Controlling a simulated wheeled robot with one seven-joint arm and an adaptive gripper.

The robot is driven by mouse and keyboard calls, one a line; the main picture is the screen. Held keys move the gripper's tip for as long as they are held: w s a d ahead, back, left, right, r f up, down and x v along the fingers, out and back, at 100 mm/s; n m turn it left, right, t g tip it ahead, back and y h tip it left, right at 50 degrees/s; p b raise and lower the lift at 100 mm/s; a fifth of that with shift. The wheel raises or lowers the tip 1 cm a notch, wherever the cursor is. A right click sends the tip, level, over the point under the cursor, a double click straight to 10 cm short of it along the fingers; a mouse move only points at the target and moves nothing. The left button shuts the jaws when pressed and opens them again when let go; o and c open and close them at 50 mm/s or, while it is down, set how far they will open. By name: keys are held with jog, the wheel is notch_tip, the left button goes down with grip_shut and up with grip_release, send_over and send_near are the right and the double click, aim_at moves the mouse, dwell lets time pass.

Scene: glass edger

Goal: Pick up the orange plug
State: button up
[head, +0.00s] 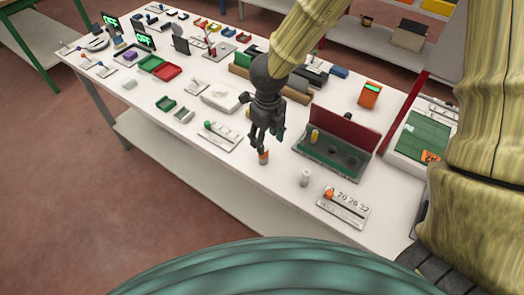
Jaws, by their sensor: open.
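The orange plug (263,155) stands on the white table near its front edge, with an orange upper part and a paler lower part. My dark gripper (267,142) points down right above the plug, with its fingertips close to the plug's top. The gripper is open. Whether a finger touches the plug or reaches around it, I cannot tell from this view.
A white cylinder (305,178) stands to the right of the plug, near a plate with an orange knob (345,206). An open case with a red lid (345,129) lies behind. A panel with a green knob (220,136) lies left.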

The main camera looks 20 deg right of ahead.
aim_at(264, 159)
jog(key=w+f, duration=0.2)
jog(key=f, duration=0.1)
jog(key=shift+w+a+p, duration=0.15)
jog(key=shift+p, duration=0.15)
jog(key=shift+w+f, duration=0.1)
jog(key=shift+f, duration=0.2)
jog(key=shift+a+f, duration=0.1)
jog(key=shift+f, duration=0.15)
jog(key=shift+s+a+f+p, duration=0.1)
jog(key=shift+s+f+p, duration=0.3)
jog(key=shift+s, duration=0.45)
jog(key=shift+f, duration=0.3)
jog(key=shift+w+f, duration=0.55)
jog(key=shift+f, duration=0.15)
jog(key=shift+s+r, duration=0.25)
jog(key=shift+s, duration=0.1)
jog(key=shift+c, duration=0.2)
jog(key=shift+w+f, duration=0.15)
jog(key=shift+w, duration=0.05)
jog(key=c, duration=1)
jog(key=shift+s, duration=0.1)
grip_shut()
